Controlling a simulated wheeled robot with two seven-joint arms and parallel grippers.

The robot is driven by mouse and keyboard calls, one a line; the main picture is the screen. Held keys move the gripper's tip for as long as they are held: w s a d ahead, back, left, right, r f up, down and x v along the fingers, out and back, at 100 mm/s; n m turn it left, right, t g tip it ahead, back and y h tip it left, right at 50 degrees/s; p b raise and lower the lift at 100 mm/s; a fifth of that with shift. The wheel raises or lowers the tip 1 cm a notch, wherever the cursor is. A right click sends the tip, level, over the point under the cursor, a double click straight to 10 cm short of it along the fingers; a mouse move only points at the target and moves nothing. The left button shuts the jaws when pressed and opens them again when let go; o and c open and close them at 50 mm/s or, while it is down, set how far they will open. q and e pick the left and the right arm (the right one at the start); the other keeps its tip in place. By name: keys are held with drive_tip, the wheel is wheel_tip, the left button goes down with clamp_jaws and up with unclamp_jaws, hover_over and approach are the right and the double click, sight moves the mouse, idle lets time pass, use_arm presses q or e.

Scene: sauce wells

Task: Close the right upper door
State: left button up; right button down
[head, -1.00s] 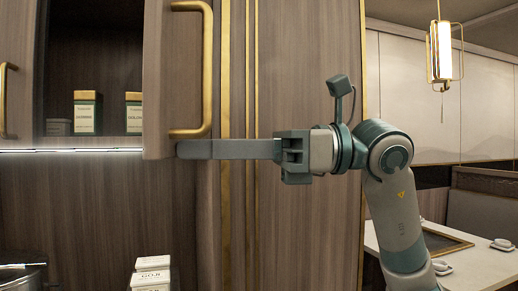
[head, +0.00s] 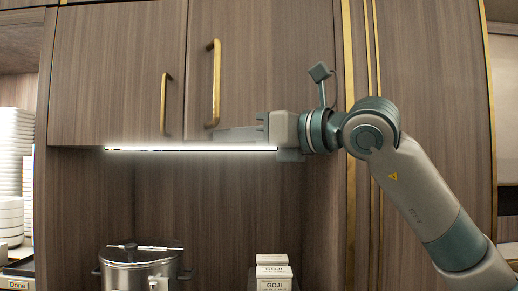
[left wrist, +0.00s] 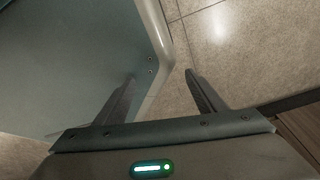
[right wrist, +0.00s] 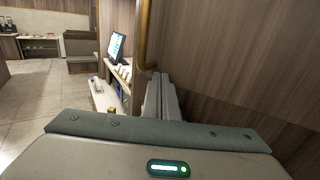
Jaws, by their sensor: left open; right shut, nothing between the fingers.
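The right upper door (head: 262,62) is a brown wood panel with a vertical brass handle (head: 216,84) near its left edge. In the right wrist view the shut fingers (right wrist: 160,95) are beside a wood panel. My left gripper (left wrist: 160,85) is open and empty above the floor, outside the head view.
A lit strip (head: 190,149) runs under the cabinet. Below stand a metal pot (head: 140,270) and white GOJI boxes (head: 273,272). Stacked white plates (head: 14,150) are at the far left. Tiled floor (left wrist: 235,50) is under my left gripper.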

use_arm(q)
drive_tip(key=w+d+t, duration=0.1)
drive_tip(key=w+d, duration=0.1)
drive_tip(key=w, duration=0.4)
drive_tip(key=s+a+g+p, duration=0.1)
drive_tip(key=s+a+g, duration=0.1)
drive_tip(key=s, duration=0.7)
drive_tip(key=shift+s+a+p, duration=0.25)
drive_tip(key=shift+a+p, duration=0.05)
drive_tip(key=shift+a, duration=0.45)
use_arm(e)
drive_tip(key=w+a+m+t+h, duration=0.1)
drive_tip(key=w+a, duration=0.2)
drive_tip(key=w, duration=0.5)
drive_tip(key=w+a+m+t+h, duration=0.1)
drive_tip(key=w+a, duration=0.3)
drive_tip(key=w, duration=0.5)
drive_tip(key=shift+r+t, duration=0.15)
drive_tip(key=shift+t, duration=0.15)
